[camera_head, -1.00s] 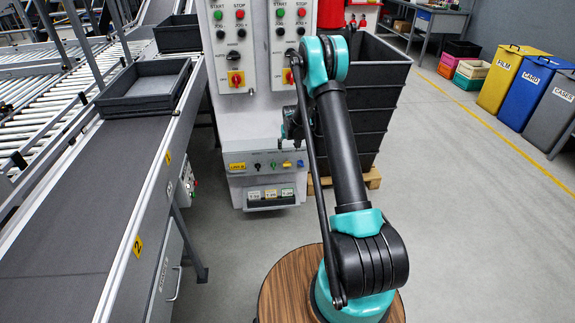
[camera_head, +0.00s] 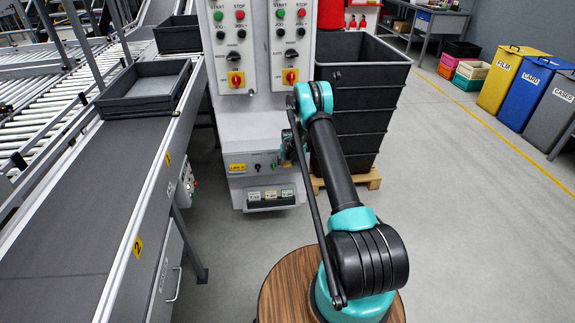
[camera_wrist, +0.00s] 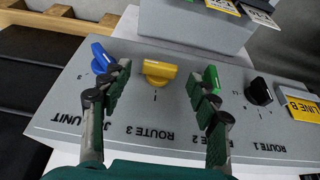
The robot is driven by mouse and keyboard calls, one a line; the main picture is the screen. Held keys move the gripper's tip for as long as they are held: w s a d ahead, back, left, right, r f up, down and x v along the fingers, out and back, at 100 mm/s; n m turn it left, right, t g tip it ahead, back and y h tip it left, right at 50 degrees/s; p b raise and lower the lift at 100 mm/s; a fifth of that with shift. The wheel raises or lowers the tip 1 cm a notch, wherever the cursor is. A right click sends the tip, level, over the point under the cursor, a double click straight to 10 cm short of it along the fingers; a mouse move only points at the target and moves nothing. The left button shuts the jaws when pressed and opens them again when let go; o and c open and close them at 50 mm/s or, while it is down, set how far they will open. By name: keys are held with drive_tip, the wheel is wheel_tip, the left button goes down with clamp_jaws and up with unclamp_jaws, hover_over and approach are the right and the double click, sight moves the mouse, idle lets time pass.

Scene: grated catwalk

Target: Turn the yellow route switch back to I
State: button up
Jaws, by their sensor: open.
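The yellow route switch (camera_wrist: 158,72) is a knob on a grey sloping panel, with its bar lying crosswise in the wrist view above the label ROUTE 3. A small I mark is printed below it. My gripper (camera_wrist: 159,84) is open, its fingers on either side of the yellow switch with gaps visible. Its left finger is close to the blue knob (camera_wrist: 101,58) and its right finger partly covers the green knob (camera_wrist: 211,78). Contact with these cannot be told. In the head view, my arm hides the yellow switch.
A black knob (camera_wrist: 259,92) and a LINE B plate (camera_wrist: 299,106) are on the right of the panel. The white control cabinet (camera_head: 254,124) stands beside the conveyor (camera_head: 75,220). Stacked dark bins (camera_head: 365,95) stand right of it.

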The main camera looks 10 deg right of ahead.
drive_tip(key=shift+w+f, duration=0.25)
drive_tip(key=shift+f, duration=0.4)
drive_tip(key=shift+c, duration=0.4)
drive_tip(key=c, duration=1.1)
drive_tip(key=shift+a, duration=0.15)
drive_tip(key=h, duration=0.2)
drive_tip(key=shift+a+n+h, duration=0.3)
drive_tip(key=shift+a+h, duration=0.05)
drive_tip(key=shift+h, duration=0.05)
drive_tip(key=shift+a+f+n+h, duration=0.15)
drive_tip(key=shift+a+n+h, duration=0.1)
drive_tip(key=shift+h, duration=0.75)
drive_tip(key=shift+a+f+n+h, duration=0.1)
drive_tip(key=shift+n+h, duration=0.15)
drive_tip(key=shift+h, duration=0.75)
